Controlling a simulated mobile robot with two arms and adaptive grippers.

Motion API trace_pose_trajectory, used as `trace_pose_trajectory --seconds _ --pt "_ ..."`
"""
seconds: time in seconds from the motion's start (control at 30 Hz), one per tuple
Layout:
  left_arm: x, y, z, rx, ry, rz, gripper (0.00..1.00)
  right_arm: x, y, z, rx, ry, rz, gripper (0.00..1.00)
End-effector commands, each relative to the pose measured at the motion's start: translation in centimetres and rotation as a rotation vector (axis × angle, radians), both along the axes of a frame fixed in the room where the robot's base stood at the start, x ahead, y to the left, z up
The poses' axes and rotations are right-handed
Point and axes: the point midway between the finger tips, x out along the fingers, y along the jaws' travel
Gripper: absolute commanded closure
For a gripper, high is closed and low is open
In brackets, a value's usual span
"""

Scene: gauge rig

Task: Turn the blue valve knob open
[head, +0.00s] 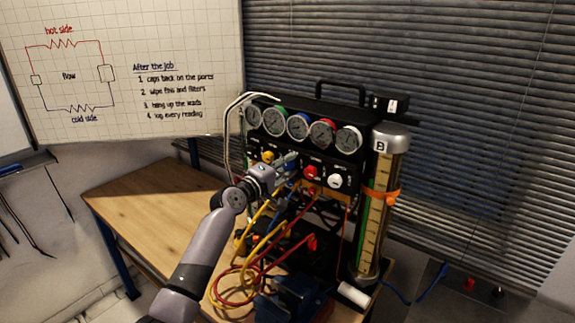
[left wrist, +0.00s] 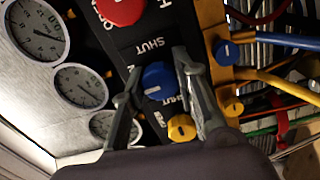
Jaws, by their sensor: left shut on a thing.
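The blue valve knob (left wrist: 157,80) sits on the black panel of the gauge rig, between the two fingers of my left gripper (left wrist: 158,66) in the left wrist view. The gripper is shut on the knob. The word SHUT is printed on the panel on both sides of it. My right gripper is not in view.
A yellow knob (head: 267,157), a red knob (head: 311,172) and a white knob (head: 335,181) flank the gripper. Coloured hoses (head: 265,250) hang below it. A glass column (head: 378,215) stands at right. The wooden table (head: 150,205) is bare at left.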

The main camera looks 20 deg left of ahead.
Motion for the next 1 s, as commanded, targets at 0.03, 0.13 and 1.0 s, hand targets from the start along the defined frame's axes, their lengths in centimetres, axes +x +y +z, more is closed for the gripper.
trace_pose_trajectory --seconds 0.03,0.13,1.0 --pt "0.0 0.05 -0.12 -0.003 0.003 0.0 1.0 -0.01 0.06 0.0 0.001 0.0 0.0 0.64" --pt "0.0 0.05 -0.13 -0.003 0.003 0.0 1.0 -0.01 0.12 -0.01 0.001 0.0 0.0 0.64" --pt "-0.45 0.24 -0.08 0.0 0.001 0.001 0.52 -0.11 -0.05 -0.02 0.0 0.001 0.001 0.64"
